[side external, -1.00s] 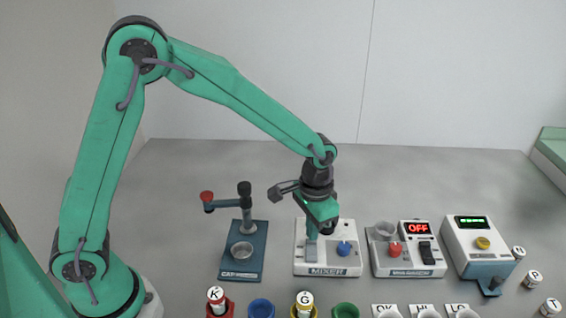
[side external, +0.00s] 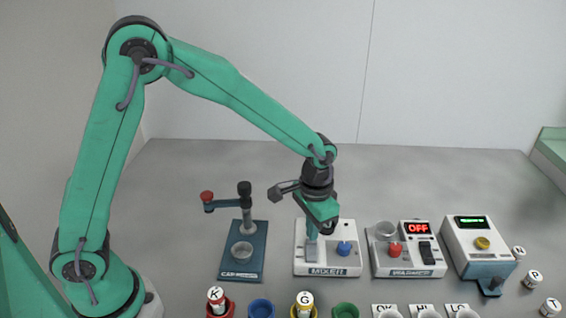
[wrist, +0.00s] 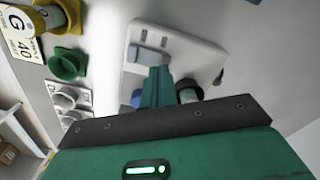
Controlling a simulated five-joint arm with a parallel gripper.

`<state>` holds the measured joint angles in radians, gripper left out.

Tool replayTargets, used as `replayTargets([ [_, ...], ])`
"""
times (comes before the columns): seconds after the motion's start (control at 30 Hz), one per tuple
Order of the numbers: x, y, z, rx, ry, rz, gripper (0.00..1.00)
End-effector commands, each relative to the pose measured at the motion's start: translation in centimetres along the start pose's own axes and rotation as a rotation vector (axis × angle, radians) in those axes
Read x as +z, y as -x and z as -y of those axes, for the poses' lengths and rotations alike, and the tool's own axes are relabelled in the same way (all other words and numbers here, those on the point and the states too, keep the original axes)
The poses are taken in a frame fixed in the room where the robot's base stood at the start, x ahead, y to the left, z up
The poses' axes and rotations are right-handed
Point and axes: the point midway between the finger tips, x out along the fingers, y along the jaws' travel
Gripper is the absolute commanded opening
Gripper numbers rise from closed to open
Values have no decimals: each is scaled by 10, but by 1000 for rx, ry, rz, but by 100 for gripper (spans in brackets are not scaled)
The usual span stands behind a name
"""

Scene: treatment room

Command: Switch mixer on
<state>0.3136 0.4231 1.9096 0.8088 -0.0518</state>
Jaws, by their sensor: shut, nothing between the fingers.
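The mixer (side external: 327,268) is a white unit with a MIXER label on its front edge and a blue button (side external: 344,248) on its right part. My gripper (side external: 314,236) points down over the left part of the mixer, left of the blue button. Its fingers are shut with nothing between them. In the wrist view the closed fingers (wrist: 156,72) reach over the white mixer body (wrist: 195,52), close to a grey block (wrist: 148,56); I cannot tell if they touch. The blue button (wrist: 138,97) is partly hidden by the fingers there.
A blue capper press (side external: 243,265) with a red-knobbed arm stands left of the mixer. A machine with a red OFF display (side external: 418,229) stands close on the right, then a white unit with a yellow button (side external: 482,243). Jars and coloured holders line the front.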

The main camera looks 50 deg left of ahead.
Motion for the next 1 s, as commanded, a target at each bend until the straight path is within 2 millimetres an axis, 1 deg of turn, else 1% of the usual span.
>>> replayTargets([
  [0.47, 0, 0, 0, 0, 0, 0, 0],
  [1.0, 0, -6, 0, 0, 0, 1, 0],
])
